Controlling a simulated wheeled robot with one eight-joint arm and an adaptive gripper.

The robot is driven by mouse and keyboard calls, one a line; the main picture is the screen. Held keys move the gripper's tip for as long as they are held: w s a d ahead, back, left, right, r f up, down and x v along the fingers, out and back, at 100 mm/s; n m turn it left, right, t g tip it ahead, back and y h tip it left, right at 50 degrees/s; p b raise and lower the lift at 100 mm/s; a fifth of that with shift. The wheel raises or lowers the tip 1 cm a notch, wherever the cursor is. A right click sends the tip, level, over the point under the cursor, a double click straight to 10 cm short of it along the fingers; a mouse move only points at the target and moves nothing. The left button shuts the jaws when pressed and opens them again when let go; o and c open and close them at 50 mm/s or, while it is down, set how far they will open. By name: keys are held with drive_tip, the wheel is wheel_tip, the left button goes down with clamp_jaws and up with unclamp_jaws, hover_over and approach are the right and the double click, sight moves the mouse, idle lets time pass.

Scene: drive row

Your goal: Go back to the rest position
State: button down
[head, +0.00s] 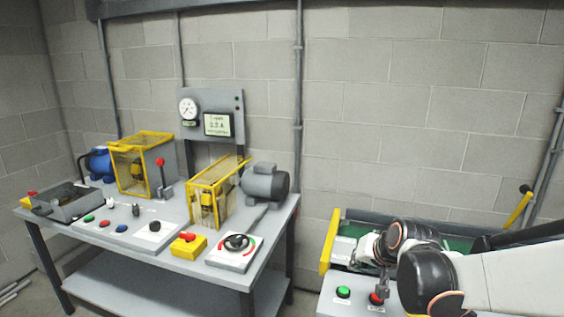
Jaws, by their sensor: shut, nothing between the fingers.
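My gripper (382,287) hangs at the end of my white and black arm at the lower right of the head view. Its fingers point down and look shut and empty. The fingertips are at or just above a red button (375,299) on a light grey control panel. I cannot tell whether they touch it. A green button (343,292) sits to the left of the red one. My arm hides part of the panel's right side.
A yellow-edged conveyor with a green belt (345,231) lies behind the panel. To the left, a grey bench (275,238) carries two yellow-framed guards (141,163), a grey motor (265,183), a dial knob (237,242) and a lever (161,170). A block wall closes the back.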

drive_tip(key=s+r+n+h, duration=0.1)
drive_tip(key=s+r, duration=0.1)
drive_tip(key=s, duration=1)
drive_tip(key=s+r+n+g+h, duration=0.1)
drive_tip(key=s+r+n, duration=0.1)
drive_tip(key=s, duration=1)
drive_tip(key=shift+s+d+r+n, duration=0.15)
drive_tip(key=shift+s+r+n, duration=0.15)
drive_tip(key=shift+s+r, duration=0.15)
